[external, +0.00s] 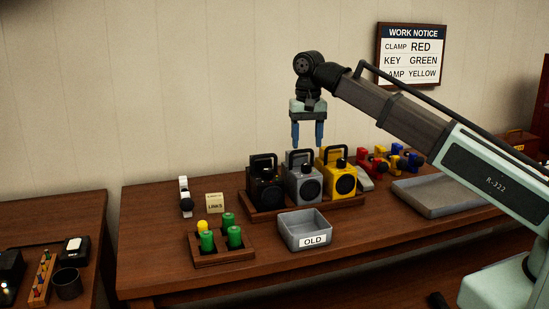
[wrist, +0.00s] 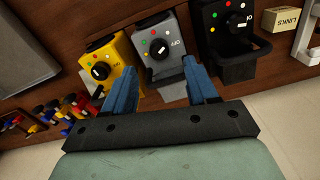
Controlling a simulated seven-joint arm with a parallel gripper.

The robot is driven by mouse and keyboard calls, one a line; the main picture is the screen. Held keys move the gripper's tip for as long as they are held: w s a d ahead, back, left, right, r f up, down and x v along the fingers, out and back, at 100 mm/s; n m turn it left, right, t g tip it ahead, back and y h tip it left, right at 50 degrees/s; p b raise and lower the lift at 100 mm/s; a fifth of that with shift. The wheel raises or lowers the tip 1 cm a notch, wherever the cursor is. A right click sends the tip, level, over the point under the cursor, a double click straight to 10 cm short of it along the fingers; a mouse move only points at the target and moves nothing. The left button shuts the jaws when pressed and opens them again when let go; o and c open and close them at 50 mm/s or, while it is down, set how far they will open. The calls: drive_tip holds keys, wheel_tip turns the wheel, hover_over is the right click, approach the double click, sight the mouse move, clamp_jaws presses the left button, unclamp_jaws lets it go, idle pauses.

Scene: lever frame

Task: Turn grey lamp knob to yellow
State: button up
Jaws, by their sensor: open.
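The grey lamp (external: 303,184) stands between the black lamp (external: 265,188) and the yellow lamp (external: 338,180) in a wooden rack. In the wrist view the grey lamp (wrist: 168,66) shows its black knob (wrist: 159,50) on top, with small coloured dots beside it and an OFF label to the right. Which mark its pointer faces is too small to tell for sure. My gripper (external: 307,144) is open and empty above the grey lamp, pointing down. In the wrist view its blue fingers (wrist: 159,68) lie either side of the grey lamp, with its knob showing beyond the tips.
Each lamp has a raised black handle. A grey tray marked OLD (external: 304,229) sits in front. A wooden block with green and yellow cylinders (external: 222,248) is left of it. Red, yellow and blue parts (external: 390,160) and a large grey tray (external: 435,196) are to the right.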

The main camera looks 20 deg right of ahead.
wheel_tip(320, 180, up, 7)
drive_tip(key=s+a+f+n+g+y, duration=0.1)
drive_tip(key=s+a+f, duration=0.3)
drive_tip(key=a, duration=0.5)
drive_tip(key=s+a+f+n+g+y, duration=0.1)
drive_tip(key=s+a+f+n+y, duration=0.2)
drive_tip(key=a, duration=0.7)
drive_tip(key=s+a+f+n+y, duration=0.1)
drive_tip(key=s+a+f+y, duration=0.1)
drive_tip(key=s+a+f, duration=0.5)
drive_tip(key=s+a, duration=0.1)
drive_tip(key=a, duration=0.2)
drive_tip(key=shift+a+n+g+y, duration=0.25)
drive_tip(key=shift+n+g+y, duration=0.05)
drive_tip(key=shift+n+g, duration=0.1)
